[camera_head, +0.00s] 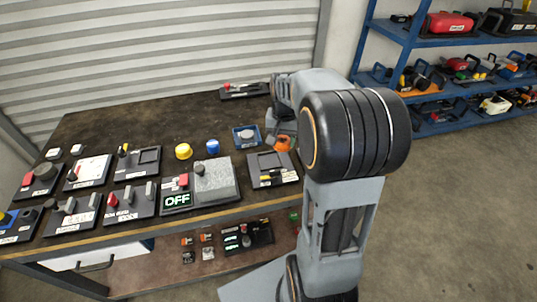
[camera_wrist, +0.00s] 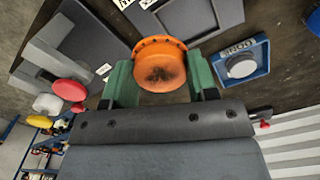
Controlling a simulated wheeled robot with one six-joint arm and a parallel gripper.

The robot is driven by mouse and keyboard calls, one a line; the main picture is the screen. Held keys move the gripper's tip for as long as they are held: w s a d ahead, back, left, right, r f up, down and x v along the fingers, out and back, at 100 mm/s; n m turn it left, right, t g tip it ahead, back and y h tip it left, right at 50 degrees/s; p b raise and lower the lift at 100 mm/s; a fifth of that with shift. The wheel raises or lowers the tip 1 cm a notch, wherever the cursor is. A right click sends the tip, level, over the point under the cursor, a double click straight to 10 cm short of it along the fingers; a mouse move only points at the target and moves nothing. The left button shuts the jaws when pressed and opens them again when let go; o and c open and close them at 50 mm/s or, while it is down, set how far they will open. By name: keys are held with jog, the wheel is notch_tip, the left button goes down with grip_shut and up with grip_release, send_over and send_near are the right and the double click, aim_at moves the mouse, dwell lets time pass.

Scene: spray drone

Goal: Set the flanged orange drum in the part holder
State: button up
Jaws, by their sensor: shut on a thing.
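The flanged orange drum (camera_wrist: 160,65) is between the green fingers of my gripper (camera_wrist: 161,78) in the wrist view. Its round face has a dark patch, and its flange has small holes along the far rim. My gripper is shut on it. In the head view the drum (camera_head: 284,143) shows partly behind my arm, above the dark table. I cannot tell for sure which fixture is the part holder. A grey fixture with raised walls (camera_wrist: 38,62) stands at the left of the wrist view; my arm hides that side in the head view.
A blue tray (camera_head: 234,134) labelled DONE holds a grey disc, beside the drum; it also shows in the wrist view (camera_wrist: 262,56). A dark board (camera_head: 262,180) lies in front. Several panels and a grey block (camera_head: 215,180) crowd the table's left. The table's back left is clear.

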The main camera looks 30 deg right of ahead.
send_over(269, 161)
notch_tip(269, 161, down, 5)
jog(key=shift+s+d, duration=0.15)
jog(key=shift+f+b, duration=0.35)
jog(key=shift+f, duration=1.3)
jog(key=shift+f, duration=0.2)
jog(key=o, duration=1)
